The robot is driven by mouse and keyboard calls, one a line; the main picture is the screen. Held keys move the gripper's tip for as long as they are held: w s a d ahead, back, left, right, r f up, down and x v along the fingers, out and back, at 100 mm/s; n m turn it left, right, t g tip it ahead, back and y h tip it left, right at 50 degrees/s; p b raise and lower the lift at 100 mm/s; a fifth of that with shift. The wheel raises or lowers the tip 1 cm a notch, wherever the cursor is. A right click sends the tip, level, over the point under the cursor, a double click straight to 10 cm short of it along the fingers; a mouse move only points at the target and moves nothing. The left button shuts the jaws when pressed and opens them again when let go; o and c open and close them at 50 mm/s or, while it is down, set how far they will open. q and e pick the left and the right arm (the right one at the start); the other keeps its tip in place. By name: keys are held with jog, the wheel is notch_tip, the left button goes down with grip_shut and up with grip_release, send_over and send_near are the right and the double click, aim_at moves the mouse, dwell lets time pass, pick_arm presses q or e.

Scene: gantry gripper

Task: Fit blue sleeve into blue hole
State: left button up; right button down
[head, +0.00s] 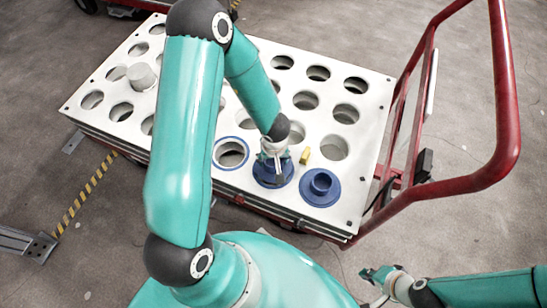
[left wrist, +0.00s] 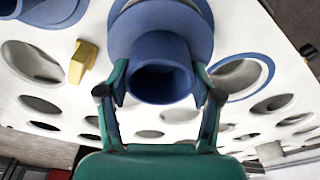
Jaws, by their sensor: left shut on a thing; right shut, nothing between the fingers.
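A blue sleeve (head: 271,181) with a wide flange is at the front of the white plate, just right of the blue-ringed hole (head: 231,153). My left gripper (head: 275,168) is shut on this sleeve. In the left wrist view, the fingers stand on either side of the sleeve's tube (left wrist: 160,82), and the blue-ringed hole (left wrist: 262,75) is to the right. I cannot tell whether the flange touches the plate. The blue-ringed hole is empty. My right gripper (head: 377,275) is shut and empty, low at the right, off the plate.
A second blue sleeve (head: 320,187) sits at the plate's front right corner. A small yellow block (head: 305,156) stands close behind the held sleeve. A grey cylinder (head: 141,76) is at the left. The white plate (head: 372,112) has many open holes. A red rail (head: 505,110) rises at the right.

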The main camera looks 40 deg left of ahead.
aim_at(273, 164)
pick_arm(q)
jog(key=shift+p, duration=0.65)
dwell(0.8)
jog(key=shift+f+b, duration=1)
jog(key=shift+f, duration=0.65)
jog(key=o, duration=1.4)
jog(key=shift+r, duration=0.15)
notch_tip(273, 164, up, 12)
jog(key=s+d, duration=0.1)
jog(key=shift+d+f, duration=0.15)
jog(key=shift+f, duration=0.05)
jog(key=shift+s, duration=0.1)
